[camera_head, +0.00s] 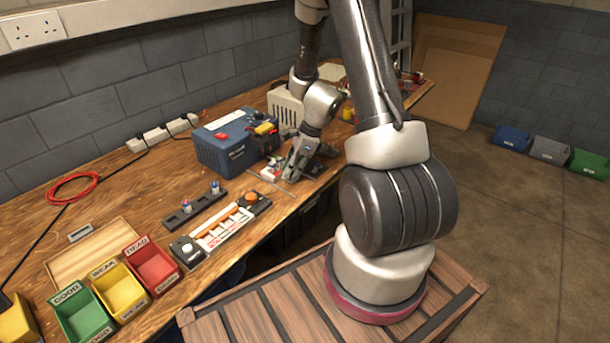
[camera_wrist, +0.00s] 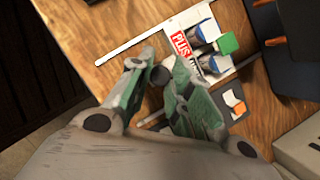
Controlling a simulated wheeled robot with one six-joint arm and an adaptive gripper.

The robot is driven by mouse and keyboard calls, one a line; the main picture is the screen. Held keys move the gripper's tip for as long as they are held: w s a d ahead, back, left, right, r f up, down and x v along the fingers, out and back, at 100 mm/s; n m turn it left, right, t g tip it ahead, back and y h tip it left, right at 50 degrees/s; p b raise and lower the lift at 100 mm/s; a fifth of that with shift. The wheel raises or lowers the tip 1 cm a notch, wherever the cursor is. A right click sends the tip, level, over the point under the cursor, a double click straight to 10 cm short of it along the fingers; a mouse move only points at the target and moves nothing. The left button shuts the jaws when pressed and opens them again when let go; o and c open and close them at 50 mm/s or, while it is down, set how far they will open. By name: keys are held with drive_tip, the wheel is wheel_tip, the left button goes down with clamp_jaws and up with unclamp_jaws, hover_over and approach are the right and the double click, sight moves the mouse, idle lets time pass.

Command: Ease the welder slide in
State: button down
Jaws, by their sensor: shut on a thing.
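The welder slide (camera_wrist: 180,22) shows in the wrist view as a pale tray with a red "PLUS" label, carrying blue-and-silver cells (camera_wrist: 213,62) and a green block (camera_wrist: 228,43). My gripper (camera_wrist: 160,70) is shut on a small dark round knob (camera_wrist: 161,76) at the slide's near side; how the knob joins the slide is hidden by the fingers. In the head view my gripper (camera_head: 292,166) is low over the bench, right of the blue welder box (camera_head: 222,148). There it covers much of the slide (camera_head: 268,174).
A holder strip with an orange knob (camera_head: 222,228) and open green, yellow and red bins (camera_head: 122,293) line the bench front at left. A cream box (camera_head: 285,106) stands behind the welder. Bare wood (camera_head: 110,200) lies at left.

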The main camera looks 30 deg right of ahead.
sight(280, 170)
drive_tip(key=w, duration=0.2)
drive_tip(key=w+a, duration=0.1)
drive_tip(key=shift+w+a, duration=0.15)
drive_tip(key=shift+w, duration=0.25)
drive_tip(key=c, duration=1.3)
unclamp_jaws()
drive_tip(key=shift+w, duration=0.1)
drive_tip(key=shift+r, duration=0.1)
drive_tip(key=v, duration=1.1)
drive_tip(key=shift+r, duration=0.4)
